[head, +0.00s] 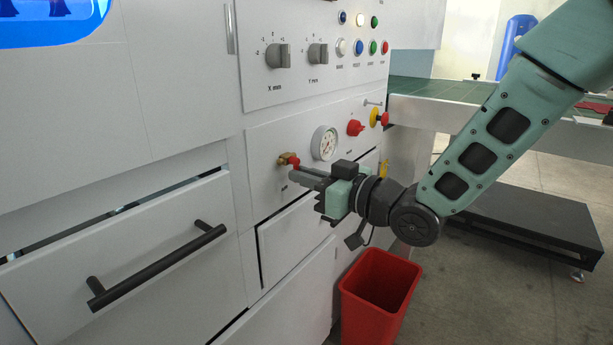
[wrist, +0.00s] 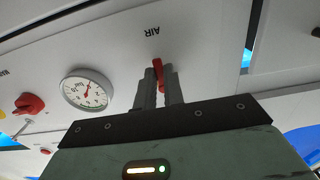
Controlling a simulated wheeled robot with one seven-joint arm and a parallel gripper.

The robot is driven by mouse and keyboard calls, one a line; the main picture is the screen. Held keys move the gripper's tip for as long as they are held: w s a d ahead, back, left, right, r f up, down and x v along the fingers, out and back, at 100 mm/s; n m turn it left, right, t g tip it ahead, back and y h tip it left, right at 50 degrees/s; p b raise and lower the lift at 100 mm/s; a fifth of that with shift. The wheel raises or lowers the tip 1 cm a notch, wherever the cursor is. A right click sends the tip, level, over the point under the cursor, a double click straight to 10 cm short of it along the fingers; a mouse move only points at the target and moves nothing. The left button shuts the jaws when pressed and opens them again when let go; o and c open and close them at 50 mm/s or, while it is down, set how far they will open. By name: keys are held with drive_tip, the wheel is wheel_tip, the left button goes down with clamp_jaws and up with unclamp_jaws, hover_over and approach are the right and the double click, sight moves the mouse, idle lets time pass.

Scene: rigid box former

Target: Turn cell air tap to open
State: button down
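The air tap is a small brass valve (head: 285,158) with a red handle (head: 294,161) on the white machine panel. In the wrist view the red handle (wrist: 159,73) stands between my two fingers, below the upside-down AIR label (wrist: 153,31). My gripper (head: 292,175) reaches in from the right with its fingertips at the handle. In the wrist view my gripper (wrist: 160,76) has its fingers close together, one on each side of the handle, and looks shut on it. The fingers hide part of the handle in the head view.
A round gauge (head: 324,143) sits right of the tap, then a red knob (head: 356,128) and a yellow-and-red switch (head: 377,117). Drawers lie below, one with a black bar handle (head: 157,266). A red bin (head: 378,295) stands on the floor below my arm.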

drive_tip(key=shift+f+n+b, duration=0.1)
drive_tip(key=shift+n+b, duration=0.2)
drive_tip(key=n+b, duration=0.3)
drive_tip(key=shift+w+d, duration=0.25)
drive_tip(key=shift+w, duration=0.05)
drive_tip(key=shift+w+d+r+n+b, duration=0.2)
drive_tip(key=shift+r+n+b, duration=0.15)
drive_tip(key=shift+n+b, duration=1.95)
drive_tip(key=shift+w+d+r+n+b, duration=0.15)
drive_tip(key=shift+r+n+b, duration=0.25)
drive_tip(key=shift+n+b, duration=1.9)
drive_tip(key=shift+w+d+r+n+b, duration=0.1)
drive_tip(key=shift+w+r+n+b, duration=0.2)
drive_tip(key=shift+n+b, duration=2)
drive_tip(key=shift+s+r+n, duration=0.1)
drive_tip(key=shift+r+n, duration=0.05)
drive_tip(key=shift+n, duration=0.25)
drive_tip(key=c, duration=1.5)
unclamp_jaws()
